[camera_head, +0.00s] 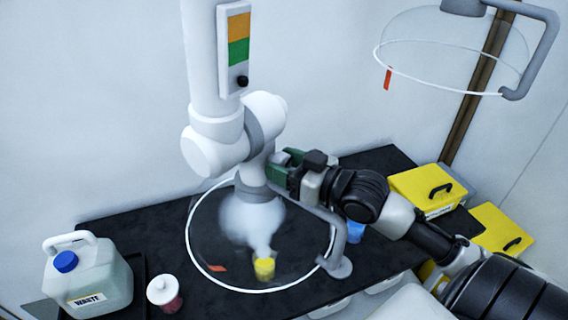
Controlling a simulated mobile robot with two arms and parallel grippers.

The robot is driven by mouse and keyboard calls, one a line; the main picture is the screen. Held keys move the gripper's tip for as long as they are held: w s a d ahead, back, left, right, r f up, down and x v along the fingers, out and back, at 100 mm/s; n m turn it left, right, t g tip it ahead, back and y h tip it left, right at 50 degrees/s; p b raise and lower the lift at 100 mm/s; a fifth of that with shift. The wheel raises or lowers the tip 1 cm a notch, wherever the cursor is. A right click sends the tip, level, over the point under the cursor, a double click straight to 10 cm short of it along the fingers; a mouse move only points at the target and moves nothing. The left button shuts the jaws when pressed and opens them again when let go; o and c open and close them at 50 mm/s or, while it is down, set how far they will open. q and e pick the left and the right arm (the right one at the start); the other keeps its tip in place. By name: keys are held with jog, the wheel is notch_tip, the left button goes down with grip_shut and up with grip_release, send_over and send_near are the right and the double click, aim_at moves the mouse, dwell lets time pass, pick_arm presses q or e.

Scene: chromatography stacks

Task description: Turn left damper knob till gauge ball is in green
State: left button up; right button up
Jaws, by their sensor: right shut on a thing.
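The gauge (235,48) is a white upright strip on the left extraction arm, with an orange band above a green band (238,52). Its black gauge ball (242,81) sits below the green band, near the strip's lower end. My right gripper (280,168) reaches in from the right and is shut on the left damper knob, at the arm's lower tube just above the hood. The gripper's fingers hide most of the knob. My left gripper is not in view.
A clear hood (190,240) with a white rim hangs over a smoking yellow-topped vessel (264,268) on the black bench (120,222). A waste jug (92,278) and a white-lidded jar (164,291) stand left. Yellow boxes (420,185) are right; a second hood (440,75) hangs upper right.

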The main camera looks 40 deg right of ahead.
aim_at(286, 166)
jog(key=n, duration=0.3)
jog(key=shift+r+p, duration=0.15)
jog(key=shift+p, duration=0.2)
jog(key=shift+n+h, duration=0.3)
jog(key=shift+n, duration=0.5)
jog(key=o, duration=0.9)
jog(key=shift+s+d+f, duration=0.25)
jog(key=shift+s+d, duration=0.05)
jog(key=shift+s, duration=0.3)
jog(key=b+v, duration=0.1)
jog(key=v, duration=0.4)
jog(key=shift+r+b, duration=0.15)
jog(key=shift+b, duration=0.15)
jog(key=shift+v, duration=2.2)
